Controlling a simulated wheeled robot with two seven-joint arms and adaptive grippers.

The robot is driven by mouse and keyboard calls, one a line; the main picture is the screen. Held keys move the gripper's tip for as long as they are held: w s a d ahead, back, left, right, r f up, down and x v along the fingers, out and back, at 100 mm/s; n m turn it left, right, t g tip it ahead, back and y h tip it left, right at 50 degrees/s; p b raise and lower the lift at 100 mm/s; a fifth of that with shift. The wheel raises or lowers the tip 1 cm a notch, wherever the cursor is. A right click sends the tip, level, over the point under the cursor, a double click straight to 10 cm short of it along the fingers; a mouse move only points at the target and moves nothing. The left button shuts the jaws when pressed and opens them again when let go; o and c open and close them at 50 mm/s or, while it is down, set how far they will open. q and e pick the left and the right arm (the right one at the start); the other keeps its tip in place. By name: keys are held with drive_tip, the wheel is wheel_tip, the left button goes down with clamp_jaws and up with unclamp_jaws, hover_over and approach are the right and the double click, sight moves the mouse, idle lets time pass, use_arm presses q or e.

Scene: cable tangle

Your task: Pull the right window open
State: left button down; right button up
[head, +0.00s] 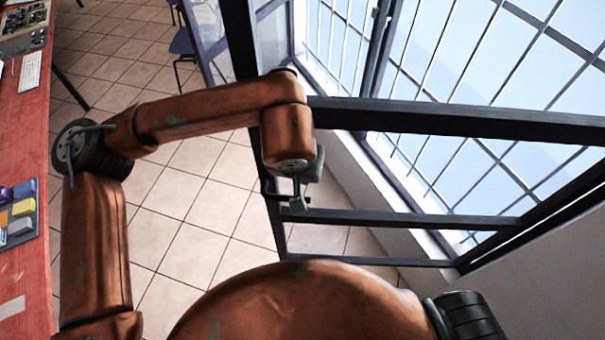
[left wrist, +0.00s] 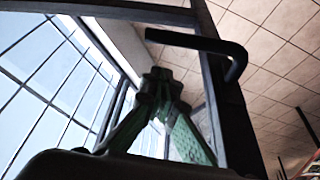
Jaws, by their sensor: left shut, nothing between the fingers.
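The dark-framed window (head: 455,117) stands at an angle into the room, away from the wall with the barred panes. Its upright free edge (head: 235,42) is beside my left arm's wrist. A black bent handle (left wrist: 195,40) sticks out from this frame in the left wrist view. My left gripper (head: 298,205) is by the frame's edge near the handle. In the left wrist view its green fingers (left wrist: 160,84) are shut and empty, just below the handle bar. I cannot tell whether they touch the handle or frame. My right gripper is not in view.
A red table (head: 28,130) with small coloured blocks (head: 20,212) runs along the left. A blue chair (head: 183,43) stands farther back. The tiled floor (head: 205,215) between table and window is clear. A pale sill and wall (head: 360,165) lie behind the window frame.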

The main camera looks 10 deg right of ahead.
use_arm(q)
drive_tip(key=shift+d, duration=0.2)
drive_tip(key=p+v, duration=0.4)
drive_tip(key=v, duration=0.6)
drive_tip(key=shift+d, duration=0.2)
drive_tip(key=shift+s, duration=0.1)
